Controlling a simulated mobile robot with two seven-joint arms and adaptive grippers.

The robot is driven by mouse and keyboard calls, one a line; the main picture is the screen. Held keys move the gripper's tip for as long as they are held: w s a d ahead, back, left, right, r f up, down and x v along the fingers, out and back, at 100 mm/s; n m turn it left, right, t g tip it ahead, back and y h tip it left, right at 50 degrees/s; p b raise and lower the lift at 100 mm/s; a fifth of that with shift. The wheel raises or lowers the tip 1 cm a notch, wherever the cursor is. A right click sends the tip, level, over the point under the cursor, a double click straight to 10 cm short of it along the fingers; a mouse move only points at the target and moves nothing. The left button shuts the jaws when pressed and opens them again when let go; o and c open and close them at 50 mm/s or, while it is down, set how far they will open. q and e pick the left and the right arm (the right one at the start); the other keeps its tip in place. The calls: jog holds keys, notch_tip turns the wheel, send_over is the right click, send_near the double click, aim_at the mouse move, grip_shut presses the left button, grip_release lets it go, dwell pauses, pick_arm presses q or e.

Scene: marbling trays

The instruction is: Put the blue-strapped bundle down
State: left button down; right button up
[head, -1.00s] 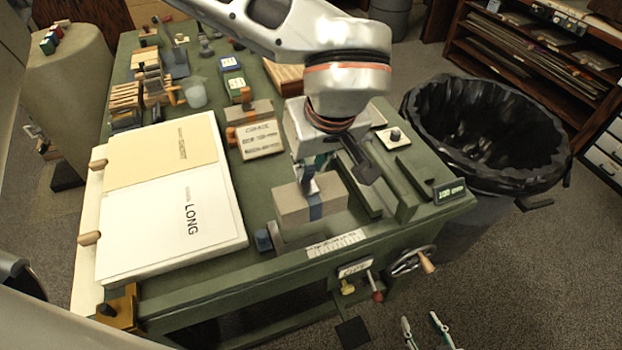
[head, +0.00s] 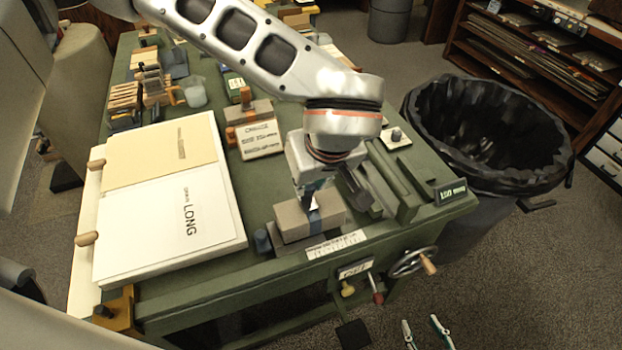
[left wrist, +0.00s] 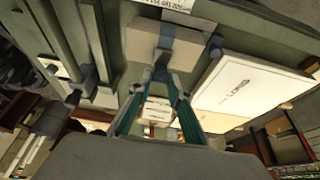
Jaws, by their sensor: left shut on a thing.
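The blue-strapped bundle (head: 292,222) is a grey-beige block with a blue band (head: 316,217) around its middle. It is at the front edge of the green bench, between a dark blue knob (head: 263,241) and the green rails. My left gripper (head: 312,202) points down from above and is shut on the bundle at its strap. The left wrist view shows the bundle (left wrist: 145,42) level at the fingertips (left wrist: 161,72). The bundle looks at or very near the surface; I cannot tell whether it touches. My right gripper (head: 424,333) is open and empty at the bottom edge, over the floor.
A white ruled label (head: 336,244) lies in front of the bundle. A large board marked LONG (head: 165,235) lies left. A small lettered block (head: 260,139) stands behind. Green rails (head: 395,180) and a black-lined bin (head: 480,180) are right. A handwheel (head: 412,262) is at the front.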

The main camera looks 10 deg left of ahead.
pick_arm(q)
jog(key=shift+f, duration=0.2)
jog(key=c, duration=1.9)
grip_release()
jog(key=shift+r, duration=0.3)
jog(key=p+v, duration=0.1)
jog(key=v, duration=1.1)
jog(key=shift+s+r, duration=0.1)
jog(key=shift+r, duration=0.15)
